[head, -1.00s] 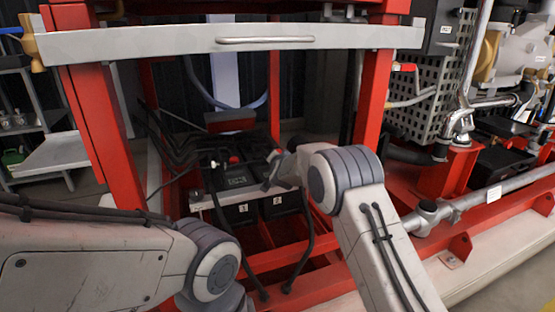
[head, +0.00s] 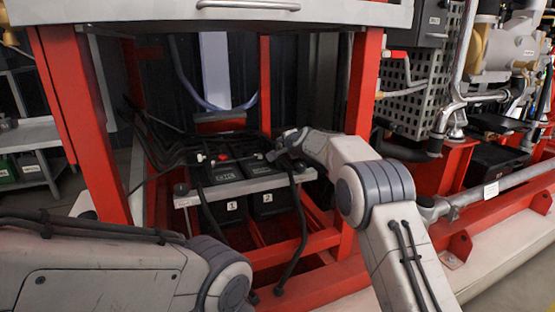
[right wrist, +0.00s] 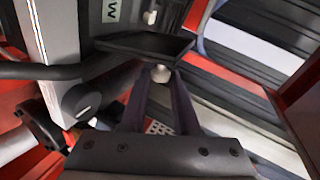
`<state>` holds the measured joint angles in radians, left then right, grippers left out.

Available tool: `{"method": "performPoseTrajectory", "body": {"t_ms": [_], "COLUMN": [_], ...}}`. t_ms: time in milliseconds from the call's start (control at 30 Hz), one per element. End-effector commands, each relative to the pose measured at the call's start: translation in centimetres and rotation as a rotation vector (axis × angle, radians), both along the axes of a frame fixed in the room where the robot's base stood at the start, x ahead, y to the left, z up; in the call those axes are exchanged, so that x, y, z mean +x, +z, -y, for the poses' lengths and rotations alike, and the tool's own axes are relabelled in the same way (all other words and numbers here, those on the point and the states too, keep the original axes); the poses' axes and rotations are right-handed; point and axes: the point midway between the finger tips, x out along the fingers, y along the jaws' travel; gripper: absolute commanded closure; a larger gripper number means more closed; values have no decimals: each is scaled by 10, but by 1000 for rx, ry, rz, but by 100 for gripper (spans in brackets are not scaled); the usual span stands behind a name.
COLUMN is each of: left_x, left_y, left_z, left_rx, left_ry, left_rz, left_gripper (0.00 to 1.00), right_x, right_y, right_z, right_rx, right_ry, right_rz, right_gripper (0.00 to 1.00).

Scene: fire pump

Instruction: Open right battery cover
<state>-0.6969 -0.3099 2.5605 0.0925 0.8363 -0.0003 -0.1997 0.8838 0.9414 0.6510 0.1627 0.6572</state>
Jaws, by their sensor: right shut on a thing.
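Two black batteries sit side by side inside the red frame, the left one labelled 1 (head: 228,187) and the right one labelled 2 (head: 268,203). A light grey bar (head: 213,194) runs across their front. My right gripper (head: 274,155) is at the back right of the right battery's top; its tips are small and dark there. In the right wrist view its two fingers (right wrist: 160,92) are closed around a pale round knob (right wrist: 160,73) at the lower edge of a dark flat panel (right wrist: 145,45), seemingly the battery cover. My left gripper is out of view; only its arm shows.
Red posts (head: 96,130) stand on both sides of the opening, the right one (head: 363,95) close to my right arm. A grey metal panel (head: 150,14) crosses above. Black cables (head: 302,225) hang in front of the batteries. Pipes and valves fill the right side.

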Motion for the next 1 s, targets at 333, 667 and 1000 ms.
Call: {"method": "performPoseTrajectory", "body": {"t_ms": [333,667,1000], "left_x": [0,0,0], "left_y": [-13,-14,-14], "left_z": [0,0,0], "left_rx": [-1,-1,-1], "left_ry": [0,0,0], "left_rz": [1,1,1], "left_gripper": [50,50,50], "right_x": [6,7,7], "right_y": [-4,-4,-4], "right_z": [15,17,16], "right_rx": [149,181,180], "right_ry": [-2,2,2], "right_rz": [-63,-77,-77], "right_gripper": [100,100,44]}}
